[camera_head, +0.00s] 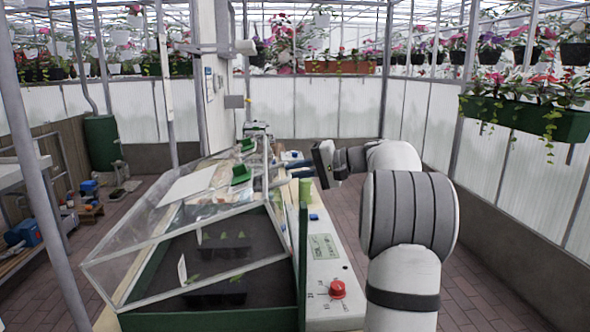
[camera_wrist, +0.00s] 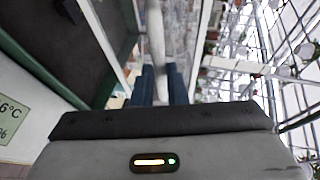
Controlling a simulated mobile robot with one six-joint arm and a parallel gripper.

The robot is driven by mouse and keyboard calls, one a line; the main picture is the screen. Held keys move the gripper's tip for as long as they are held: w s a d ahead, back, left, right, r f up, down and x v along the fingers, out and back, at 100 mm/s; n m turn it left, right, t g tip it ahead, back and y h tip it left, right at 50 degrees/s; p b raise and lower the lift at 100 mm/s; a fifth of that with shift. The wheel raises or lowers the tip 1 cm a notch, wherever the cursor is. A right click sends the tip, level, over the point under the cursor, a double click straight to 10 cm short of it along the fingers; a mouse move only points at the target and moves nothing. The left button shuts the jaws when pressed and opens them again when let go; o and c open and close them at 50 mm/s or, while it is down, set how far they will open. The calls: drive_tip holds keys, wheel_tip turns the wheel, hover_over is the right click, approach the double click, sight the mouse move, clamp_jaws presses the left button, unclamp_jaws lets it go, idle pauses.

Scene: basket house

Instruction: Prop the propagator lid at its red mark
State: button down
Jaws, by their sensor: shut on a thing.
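The propagator lid (camera_head: 135,238) is clear with a pale frame, and sits raised and tilted over the green-walled propagator box (camera_head: 215,321). Dark soil and seedling trays show beneath it. My gripper (camera_head: 277,182) reaches in from the right to the lid's right side, far from the front edge. In the wrist view my blue fingers (camera_wrist: 163,86) are shut on a pale bar (camera_wrist: 156,38), which looks like part of the lid's handle or frame. The exact contact is small and partly hidden. I cannot make out a red mark on the lid or its support.
A white control panel (camera_head: 325,248) with a display and red knob (camera_head: 337,289) runs along the box's right side. A white post (camera_head: 216,100) rises behind. Hanging flower planters (camera_head: 525,117) are at right. Brick floor lies open at right.

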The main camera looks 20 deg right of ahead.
drive_tip(key=shift+w, duration=0.1)
drive_tip(key=c, duration=1.7)
unclamp_jaws()
drive_tip(key=shift+w+f, duration=0.1)
drive_tip(key=shift+o, duration=1.2)
drive_tip(key=v, duration=0.8)
drive_tip(key=shift+p, duration=0.4)
drive_tip(key=shift+a, duration=0.1)
